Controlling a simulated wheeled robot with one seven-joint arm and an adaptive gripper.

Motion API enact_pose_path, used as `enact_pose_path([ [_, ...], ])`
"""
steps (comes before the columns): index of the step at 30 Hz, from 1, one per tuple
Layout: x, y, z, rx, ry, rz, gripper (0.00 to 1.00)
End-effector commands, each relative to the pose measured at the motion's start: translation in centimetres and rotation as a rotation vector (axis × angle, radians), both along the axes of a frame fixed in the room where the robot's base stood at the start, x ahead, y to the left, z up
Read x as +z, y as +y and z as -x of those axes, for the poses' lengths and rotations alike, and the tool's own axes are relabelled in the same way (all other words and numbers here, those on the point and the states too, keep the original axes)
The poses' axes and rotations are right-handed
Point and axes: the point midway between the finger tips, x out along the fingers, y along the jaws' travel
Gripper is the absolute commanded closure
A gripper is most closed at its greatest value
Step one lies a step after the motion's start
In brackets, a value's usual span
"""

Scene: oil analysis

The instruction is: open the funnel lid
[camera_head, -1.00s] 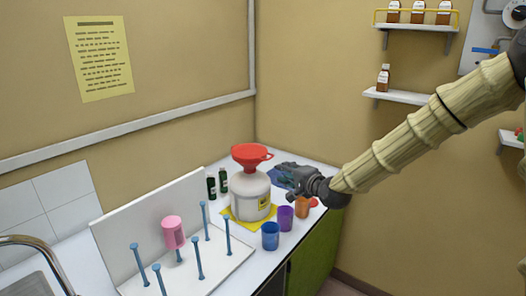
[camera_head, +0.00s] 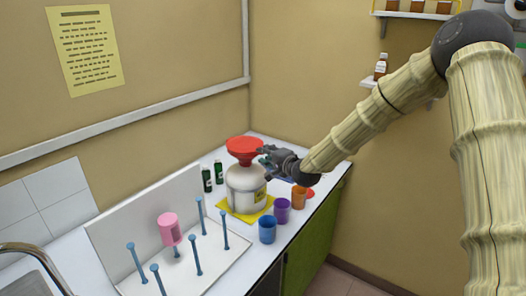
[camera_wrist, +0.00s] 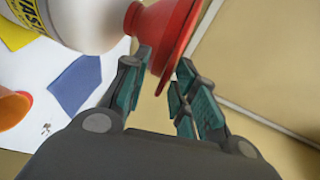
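The red funnel (camera_head: 243,145) with its lid sits on top of a white jug (camera_head: 243,188) with a yellow label. The jug stands on a yellow mat (camera_head: 262,212) on the counter. My gripper (camera_head: 262,157) is at the right side of the funnel, near its rim. In the wrist view the gripper (camera_wrist: 165,60) is open, with its teal-padded fingers on either side of the red rim (camera_wrist: 172,45). Whether a finger touches the rim, I cannot tell. The lid appears down on the funnel.
Blue (camera_head: 267,229), purple (camera_head: 282,211) and orange (camera_head: 299,198) cups stand to the right of the jug. Two dark bottles (camera_head: 219,172) stand behind it at left. A white peg rack (camera_head: 215,262) with a pink cup (camera_head: 170,229) is at front left.

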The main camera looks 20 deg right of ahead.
Motion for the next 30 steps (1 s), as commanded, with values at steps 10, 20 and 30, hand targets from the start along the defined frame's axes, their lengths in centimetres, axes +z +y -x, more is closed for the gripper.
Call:
enact_pose_path([
  [10, -0.6, 0.6, -2.3, 0.001, 0.002, -0.001, 0.72],
  [20, -0.6, 0.6, -2.3, 0.001, 0.001, -0.001, 0.81],
  [30, -0.8, 0.7, -2.3, 0.002, 0.004, 0.001, 1.0],
])
